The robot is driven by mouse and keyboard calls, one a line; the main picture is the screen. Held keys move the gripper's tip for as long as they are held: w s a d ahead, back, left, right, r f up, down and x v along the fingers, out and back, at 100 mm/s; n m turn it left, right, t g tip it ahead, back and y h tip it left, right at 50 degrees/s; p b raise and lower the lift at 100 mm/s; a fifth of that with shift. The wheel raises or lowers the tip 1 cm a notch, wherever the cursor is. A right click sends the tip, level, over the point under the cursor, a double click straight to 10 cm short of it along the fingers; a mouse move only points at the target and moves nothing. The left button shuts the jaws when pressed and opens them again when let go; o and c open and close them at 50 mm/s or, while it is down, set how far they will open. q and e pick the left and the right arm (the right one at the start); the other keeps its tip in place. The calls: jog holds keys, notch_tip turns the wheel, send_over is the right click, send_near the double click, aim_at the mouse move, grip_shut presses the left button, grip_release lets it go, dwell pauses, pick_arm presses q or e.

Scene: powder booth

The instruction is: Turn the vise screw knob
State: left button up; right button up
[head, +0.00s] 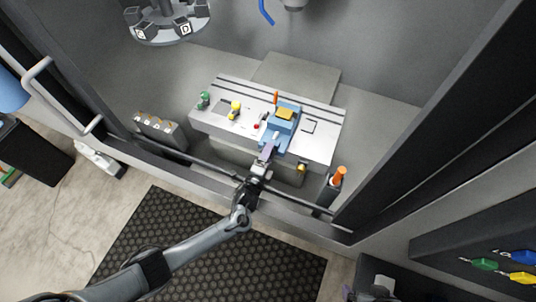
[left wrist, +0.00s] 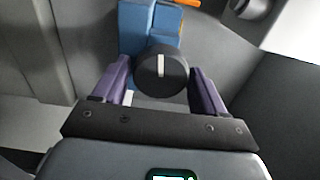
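The vise (head: 281,128) is blue and stands on the grey slotted table, with a yellow-orange block on it. In the left wrist view the black round vise screw knob (left wrist: 161,80) faces me, with its white line close to upright. The blue vise body (left wrist: 137,30) shows behind it. My left gripper (left wrist: 161,66) looks open, with one purple finger on each side of the knob. Only narrow gaps show between fingers and knob; contact is not clear. In the head view my left gripper (head: 268,149) is at the vise's front and hides the knob. My right gripper is not in view.
The slotted table (head: 225,120) carries a green item (head: 204,99) and a yellow item (head: 235,107) left of the vise. A grey box (head: 160,132) is at left; an orange-topped holder (head: 335,180) is at right. The booth's front rail (head: 205,165) runs under my arm.

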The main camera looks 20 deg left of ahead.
pick_arm(q)
jog(key=shift+o, duration=0.9)
jog(key=shift+s, duration=0.15)
jog(key=s, duration=1)
jog(key=shift+s+a, duration=0.15)
jog(key=shift+s, duration=0.1)
